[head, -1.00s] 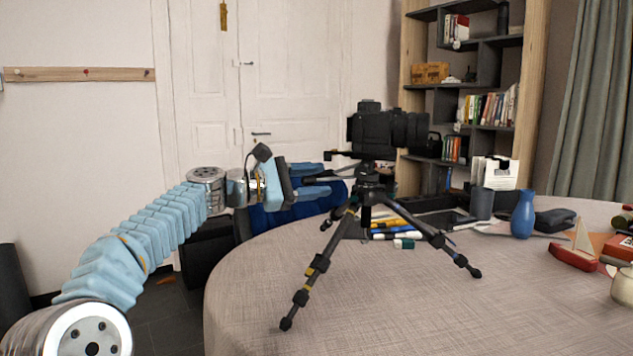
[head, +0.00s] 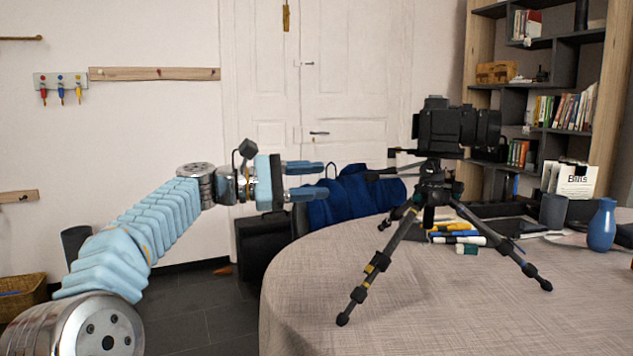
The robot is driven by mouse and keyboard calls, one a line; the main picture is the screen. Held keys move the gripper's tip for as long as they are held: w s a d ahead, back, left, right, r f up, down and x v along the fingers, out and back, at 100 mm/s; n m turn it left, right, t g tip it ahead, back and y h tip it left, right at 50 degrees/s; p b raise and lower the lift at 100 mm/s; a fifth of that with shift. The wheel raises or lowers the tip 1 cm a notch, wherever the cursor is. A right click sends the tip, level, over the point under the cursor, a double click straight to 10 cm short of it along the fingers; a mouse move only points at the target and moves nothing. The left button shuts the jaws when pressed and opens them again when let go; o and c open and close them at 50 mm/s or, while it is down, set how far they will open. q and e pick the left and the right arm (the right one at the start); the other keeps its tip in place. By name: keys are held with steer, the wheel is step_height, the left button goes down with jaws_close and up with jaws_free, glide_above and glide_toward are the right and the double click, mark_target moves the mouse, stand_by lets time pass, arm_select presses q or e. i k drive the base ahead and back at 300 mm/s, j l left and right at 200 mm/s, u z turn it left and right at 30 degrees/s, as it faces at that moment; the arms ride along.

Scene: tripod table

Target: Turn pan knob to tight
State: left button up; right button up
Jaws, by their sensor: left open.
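A black camera (head: 455,127) sits on the head of a black tripod (head: 385,255), which stands with spread legs on the round table. Thin dark handles (head: 392,171) stick out to the left from under the camera; I cannot tell which part is the pan knob. My left gripper (head: 318,181) is open and empty, its two light blue fingers pointing right toward the tripod head. A clear gap lies between the fingertips and the handles. My right gripper is not in view.
The round table (head: 330,280) has a cloth top, bare at the front. A blue bag (head: 350,195) and black case (head: 262,243) are beyond the table's left edge.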

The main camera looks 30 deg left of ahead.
mark_target(458, 187)
steer(key=k+j, duration=0.2)
steer(key=j, duration=0.2)
steer(key=k+j, duration=0.45)
steer(key=j, duration=0.3)
